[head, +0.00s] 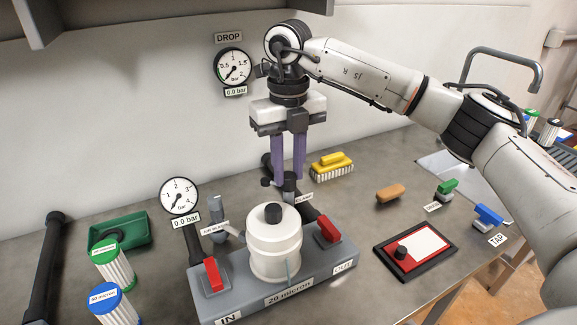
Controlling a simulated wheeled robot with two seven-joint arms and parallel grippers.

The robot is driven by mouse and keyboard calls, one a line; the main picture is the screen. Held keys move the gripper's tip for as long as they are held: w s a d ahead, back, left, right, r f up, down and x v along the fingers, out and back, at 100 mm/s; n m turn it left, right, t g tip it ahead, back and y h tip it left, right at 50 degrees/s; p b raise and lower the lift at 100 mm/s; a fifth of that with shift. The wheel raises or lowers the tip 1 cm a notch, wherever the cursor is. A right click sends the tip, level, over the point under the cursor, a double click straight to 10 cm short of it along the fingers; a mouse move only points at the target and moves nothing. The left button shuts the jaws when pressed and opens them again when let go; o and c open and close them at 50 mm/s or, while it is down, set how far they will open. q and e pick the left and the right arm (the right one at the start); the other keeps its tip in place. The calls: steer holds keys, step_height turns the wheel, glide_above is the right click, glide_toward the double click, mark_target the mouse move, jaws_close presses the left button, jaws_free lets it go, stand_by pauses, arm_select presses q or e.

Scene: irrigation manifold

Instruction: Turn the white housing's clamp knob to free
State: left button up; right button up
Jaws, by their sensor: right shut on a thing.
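The white housing (273,245) stands upright on the grey manifold base (215,306), with a black cap on top. Just behind it is the dark clamp knob (289,187), beside a partly hidden clamp label (304,197). My right gripper (288,177) points straight down with its purple fingers shut on the clamp knob. The fingers cover much of the knob, so its setting cannot be read. My left gripper is not in view.
Red valve handles (213,275) and (328,229) flank the housing. Pressure gauges (179,196) and (233,67) read near zero. A yellow brush (331,166), a red-and-white tray (417,248), a green bin (120,232) and filter cartridges (115,264) stand around.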

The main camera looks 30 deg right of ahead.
mark_target(288, 174)
stand_by(0.4)
steer(key=o, duration=1.1)
step_height(288, 174, up, 10)
steer(key=shift+r, duration=0.2)
